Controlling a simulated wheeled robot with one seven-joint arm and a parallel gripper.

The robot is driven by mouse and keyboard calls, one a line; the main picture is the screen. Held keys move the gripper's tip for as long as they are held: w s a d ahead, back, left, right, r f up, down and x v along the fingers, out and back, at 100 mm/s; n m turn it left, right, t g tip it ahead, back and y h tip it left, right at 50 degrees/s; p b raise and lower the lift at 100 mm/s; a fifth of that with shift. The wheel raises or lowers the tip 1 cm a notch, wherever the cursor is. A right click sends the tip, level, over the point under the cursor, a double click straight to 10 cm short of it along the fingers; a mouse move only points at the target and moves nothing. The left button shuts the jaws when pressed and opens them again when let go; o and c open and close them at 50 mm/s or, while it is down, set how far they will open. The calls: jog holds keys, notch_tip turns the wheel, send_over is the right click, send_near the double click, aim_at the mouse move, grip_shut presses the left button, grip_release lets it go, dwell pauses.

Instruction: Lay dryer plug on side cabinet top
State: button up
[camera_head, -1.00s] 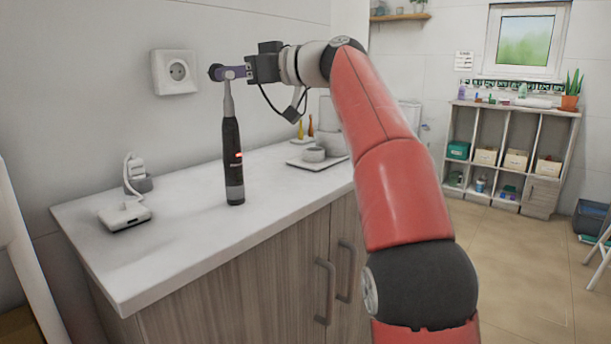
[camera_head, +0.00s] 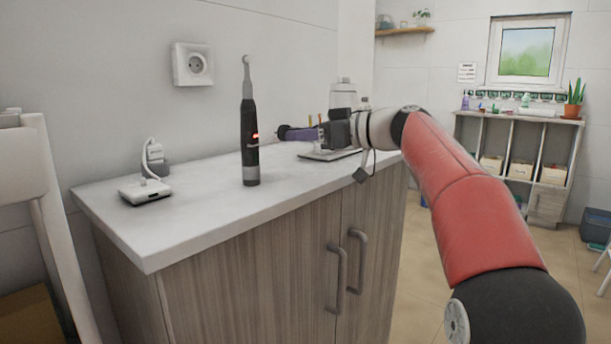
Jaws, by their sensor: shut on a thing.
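My gripper (camera_head: 292,133), with purple fingers, points left just above the side cabinet top (camera_head: 190,222). It is shut on a small dark piece, the dryer plug (camera_head: 282,132), of which only a little shows at the fingertips. No cord from the plug can be made out. The plug is close to the right of a black electric toothbrush (camera_head: 249,130) that stands upright on the cabinet top. I cannot tell whether the plug touches the top.
A wall socket (camera_head: 193,64) is empty above the cabinet. A white charger (camera_head: 145,191) with its cable lies at the left of the top. A tray (camera_head: 325,155) stands behind my gripper. The front middle of the top is clear.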

aim_at(305, 171)
jog(key=shift+f+b, duration=0.5)
jog(key=shift+f, duration=2.25)
jog(key=shift+f+b, duration=0.25)
jog(key=shift+b, duration=0.1)
jog(key=o, duration=1.2)
jog(key=shift+r, duration=0.1)
jog(key=shift+r, duration=0.1)
